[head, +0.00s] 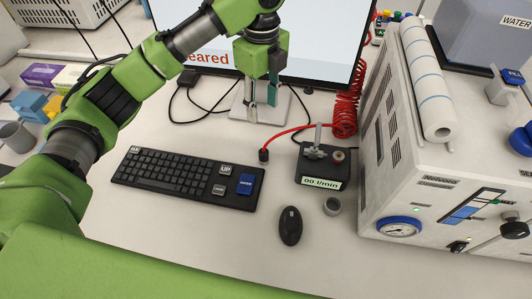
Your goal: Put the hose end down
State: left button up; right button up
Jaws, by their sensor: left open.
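A red coiled hose (345,112) hangs at the right edge of the monitor. Its thin straight part runs left across the table to a dark hose end (263,155), which lies on the white table to the right of the keyboard. My left gripper (262,112) comes in from the upper left and points down in front of the monitor stand. Its fingers are apart with nothing between them, above and behind the hose end in the picture and apart from it. My right gripper is out of view.
A black box with a lever and a "00 l/min" display (323,167) stands right of the hose end. The reactor cabinet (410,160) blocks the right. The front table is clear.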

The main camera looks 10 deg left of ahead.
pick_arm(q)
notch_tip(320, 180, down, 5)
jog(key=b, duration=0.5)
jog(key=p, duration=0.1)
send_over(263, 151)
jog(key=f, duration=0.9)
jog(key=shift+s+d, duration=0.1)
jog(key=shift+s, duration=0.1)
jog(key=shift+w+f+p, duration=0.15)
jog(key=shift+f+p, duration=0.7)
jog(key=shift+f, duration=1.85)
grip_shut()
